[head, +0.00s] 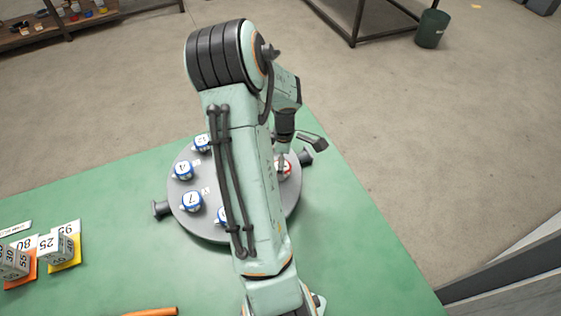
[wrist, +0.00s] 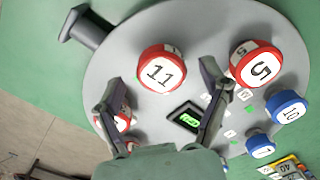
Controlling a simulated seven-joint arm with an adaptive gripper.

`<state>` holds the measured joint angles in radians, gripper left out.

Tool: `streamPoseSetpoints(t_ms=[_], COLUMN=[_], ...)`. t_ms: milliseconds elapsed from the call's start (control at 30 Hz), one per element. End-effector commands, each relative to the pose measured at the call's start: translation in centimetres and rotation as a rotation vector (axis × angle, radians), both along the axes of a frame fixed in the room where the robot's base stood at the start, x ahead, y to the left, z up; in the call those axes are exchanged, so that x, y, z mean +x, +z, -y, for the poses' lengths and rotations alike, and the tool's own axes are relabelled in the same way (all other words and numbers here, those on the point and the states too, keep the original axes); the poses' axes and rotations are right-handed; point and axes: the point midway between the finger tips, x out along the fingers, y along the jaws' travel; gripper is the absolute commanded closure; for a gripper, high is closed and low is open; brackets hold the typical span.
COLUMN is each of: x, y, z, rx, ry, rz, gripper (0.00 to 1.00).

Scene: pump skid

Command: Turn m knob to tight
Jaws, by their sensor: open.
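A round grey plate (head: 213,230) carries several red and blue numbered knobs; it also shows in the wrist view (wrist: 135,40). No knob that I can read is marked m, and no "tight" mark is legible. In the wrist view a red knob marked 11 (wrist: 161,72) lies ahead between my open fingers. My gripper (wrist: 160,74) appears empty. A red knob marked 5 (wrist: 256,66) is right of the fingers. Another red knob (wrist: 122,122) is partly hidden by the left finger. In the head view my gripper (head: 292,146) is by a red knob (head: 284,168) at the plate's right side.
Blue knobs show in the head view, one marked 7 (head: 191,202). A small dark display with green characters (wrist: 187,118) sits on the plate. Numbered blocks (head: 50,246) stand at left on the green table (head: 110,210). My arm hides part of the plate.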

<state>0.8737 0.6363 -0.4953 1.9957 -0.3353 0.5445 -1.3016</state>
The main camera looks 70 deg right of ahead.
Motion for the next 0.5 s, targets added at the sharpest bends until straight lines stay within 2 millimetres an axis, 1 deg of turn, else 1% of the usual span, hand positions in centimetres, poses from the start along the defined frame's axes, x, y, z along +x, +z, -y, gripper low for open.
streamPoseSetpoints(t_ms=[33,133,400,467,500], x=[-0.04,-0.01,0.06,0.06,0.06], y=[-0.60,-1.29,-1.48,-1.48,-1.47], z=[-0.03,-0.04,-0.02,-0.02,-0.02], rx=[0.002,0.001,-0.001,-0.001,-0.001], ry=[-0.001,0.000,0.000,0.000,0.001], rz=[-0.001,0.000,0.001,0.001,0.001], gripper=[0.24,0.24,0.24,0.43,0.55])
